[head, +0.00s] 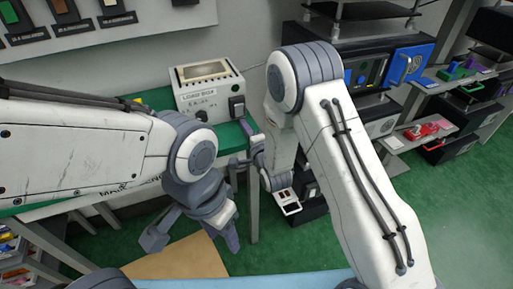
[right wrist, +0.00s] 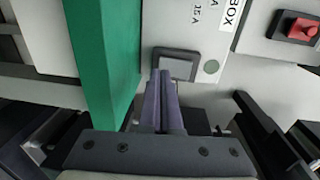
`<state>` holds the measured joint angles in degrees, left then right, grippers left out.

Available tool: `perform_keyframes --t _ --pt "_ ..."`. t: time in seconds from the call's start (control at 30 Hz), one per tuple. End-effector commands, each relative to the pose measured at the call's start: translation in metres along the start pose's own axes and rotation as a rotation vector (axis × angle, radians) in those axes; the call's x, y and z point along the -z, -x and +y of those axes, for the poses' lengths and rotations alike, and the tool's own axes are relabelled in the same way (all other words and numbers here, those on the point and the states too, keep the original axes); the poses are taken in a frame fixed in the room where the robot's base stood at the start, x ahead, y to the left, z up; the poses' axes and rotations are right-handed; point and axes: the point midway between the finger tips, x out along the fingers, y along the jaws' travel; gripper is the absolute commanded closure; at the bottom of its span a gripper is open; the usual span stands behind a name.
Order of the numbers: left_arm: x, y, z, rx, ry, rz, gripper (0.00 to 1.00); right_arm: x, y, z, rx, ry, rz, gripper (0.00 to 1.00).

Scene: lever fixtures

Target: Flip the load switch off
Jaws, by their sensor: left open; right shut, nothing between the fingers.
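The load box (head: 208,92) is a cream unit with a labelled front, on the green-topped bench at the back. A dark switch (head: 237,107) sits at the right end of its front. In the right wrist view a grey rocker switch (right wrist: 175,66) in a dark frame sits beside lettering ending in "BOX". My right gripper (right wrist: 165,76) is shut and empty, its tips at the frame's lower edge; contact cannot be told. In the head view the right gripper (head: 246,130) is just below the switch. My left gripper (head: 193,236) is open and empty, low in front of the bench.
A green bench edge (right wrist: 103,60) runs close left of my right fingers. A red switch (right wrist: 303,30) is at upper right in the right wrist view. Shelves with blue-fronted units (head: 405,65) stand at the right. Green floor (head: 450,215) is clear at lower right.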

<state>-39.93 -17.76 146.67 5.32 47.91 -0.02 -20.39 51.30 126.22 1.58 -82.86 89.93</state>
Motion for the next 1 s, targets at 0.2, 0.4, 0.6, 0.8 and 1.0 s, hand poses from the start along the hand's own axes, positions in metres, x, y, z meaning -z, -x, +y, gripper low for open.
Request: perform_keyframes --t 0.2,0.4,0.6,0.8,1.0 --pt "-0.001 -0.017 -0.001 0.0 0.0 0.0 0.5 -0.005 0.047 0.015 -0.004 0.0 -0.007 1.0" --pt "-0.001 -0.022 -0.002 0.0 0.0 0.0 0.5 -0.008 0.083 0.02 -0.005 0.001 -0.012 1.0" --pt "-0.001 -0.018 -0.001 0.0 0.0 0.0 0.5 -0.007 0.1 0.022 -0.002 0.001 -0.011 1.0" --pt "-0.001 -0.018 -0.001 0.0 0.0 0.0 0.5 -0.006 0.102 0.022 0.0 0.001 -0.01 1.0" --pt "-0.001 -0.018 -0.001 0.0 0.0 0.0 0.5 -0.006 0.102 0.022 0.0 0.001 -0.009 1.0"
